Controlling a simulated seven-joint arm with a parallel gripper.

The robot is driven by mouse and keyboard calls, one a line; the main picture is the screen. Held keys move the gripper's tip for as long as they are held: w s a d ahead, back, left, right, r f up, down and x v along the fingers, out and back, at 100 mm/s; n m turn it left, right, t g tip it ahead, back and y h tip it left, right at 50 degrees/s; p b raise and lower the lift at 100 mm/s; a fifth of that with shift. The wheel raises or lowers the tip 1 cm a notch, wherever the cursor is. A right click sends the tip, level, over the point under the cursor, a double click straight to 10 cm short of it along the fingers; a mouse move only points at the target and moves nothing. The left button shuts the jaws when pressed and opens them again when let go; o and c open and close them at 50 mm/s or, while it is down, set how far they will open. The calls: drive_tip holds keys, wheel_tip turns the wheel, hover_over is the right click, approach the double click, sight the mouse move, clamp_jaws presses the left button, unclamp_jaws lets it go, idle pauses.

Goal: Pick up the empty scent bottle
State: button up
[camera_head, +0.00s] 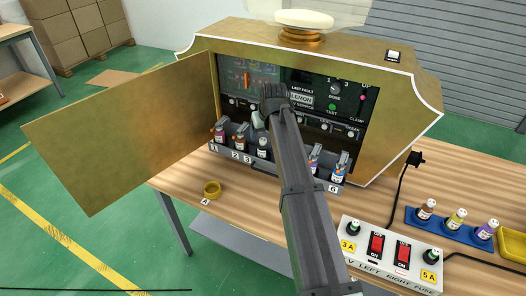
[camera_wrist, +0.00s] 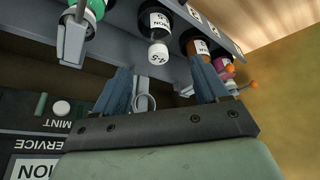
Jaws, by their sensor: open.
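A bottle with a black-and-white label and pale cap (camera_wrist: 158,28) is in the rack row in the wrist view. I see no coloured liquid in it, but cannot tell for sure that it is the empty one. It looks like the third-slot bottle (camera_head: 263,146) in the head view. My gripper (camera_wrist: 162,88) is open, with nothing between its fingers; their tips point towards the rack, short of this bottle. In the head view the arm crosses the machine front and hides the fingers and part of the row.
A green bottle (camera_wrist: 88,10) and an orange bottle (camera_wrist: 196,44) flank it closely. The gold machine's door (camera_head: 120,130) hangs open at left. Three filled bottles stand in a blue tray (camera_head: 452,231) by a switch box (camera_head: 388,252).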

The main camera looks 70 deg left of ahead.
sight(263, 140)
drive_tip(key=shift+x, duration=3.2)
drive_tip(key=shift+d+f, duration=0.1)
drive_tip(key=shift+d, duration=0.15)
drive_tip(key=shift+c, duration=0.2)
drive_tip(key=c, duration=1.2)
drive_tip(key=shift+o, duration=0.2)
